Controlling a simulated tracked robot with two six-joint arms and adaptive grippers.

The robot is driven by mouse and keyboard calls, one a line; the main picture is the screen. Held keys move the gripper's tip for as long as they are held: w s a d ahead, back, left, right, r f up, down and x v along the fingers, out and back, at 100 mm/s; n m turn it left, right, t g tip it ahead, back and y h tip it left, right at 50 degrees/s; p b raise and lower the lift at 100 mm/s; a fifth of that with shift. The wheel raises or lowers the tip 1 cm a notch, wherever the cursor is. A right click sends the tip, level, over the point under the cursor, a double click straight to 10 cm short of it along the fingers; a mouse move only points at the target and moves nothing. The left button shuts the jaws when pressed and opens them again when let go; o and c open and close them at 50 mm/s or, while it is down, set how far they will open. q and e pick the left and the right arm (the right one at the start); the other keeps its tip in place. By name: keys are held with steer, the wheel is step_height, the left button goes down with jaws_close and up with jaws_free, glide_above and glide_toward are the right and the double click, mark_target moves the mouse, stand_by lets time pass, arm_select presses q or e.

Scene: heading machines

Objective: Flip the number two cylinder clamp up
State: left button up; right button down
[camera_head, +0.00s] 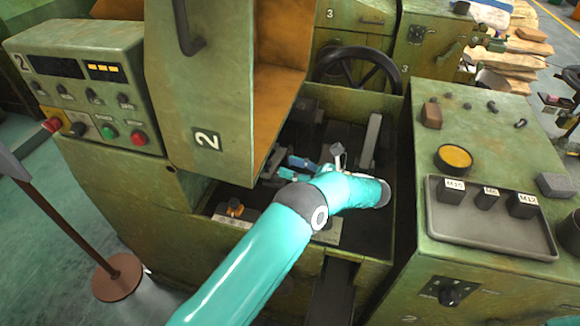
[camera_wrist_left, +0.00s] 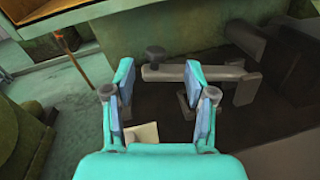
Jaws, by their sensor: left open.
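In the left wrist view a grey bar with a round knob at its left end, which looks like the cylinder clamp (camera_wrist_left: 220,73), lies roughly level over the dark machine bed. Its knob end appears between the fingers of my left gripper (camera_wrist_left: 158,75), and the right finger covers part of the bar. The gripper is open and empty; I cannot tell whether it touches the bar. In the head view my left gripper (camera_head: 294,168) is inside the bay of the machine marked 2 (camera_head: 207,139). My own arm hides part of the bay there. My right gripper is not in view.
A tall green housing (camera_head: 200,90) stands left of the bay. A control panel (camera_head: 85,95) with buttons is further left. A green cabinet with a grey tray (camera_head: 480,225) borders the right side. A dark handwheel (camera_head: 357,68) is behind.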

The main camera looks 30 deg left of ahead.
mark_target(267, 162)
arm_select(q)
steer(key=shift+n, duration=0.5)
steer(key=a, duration=0.4)
steer(key=s+a+f, duration=0.1)
steer(key=a, duration=0.1)
steer(key=shift+s+a, duration=0.1)
steer(key=shift+a, duration=0.5)
jaws_close()
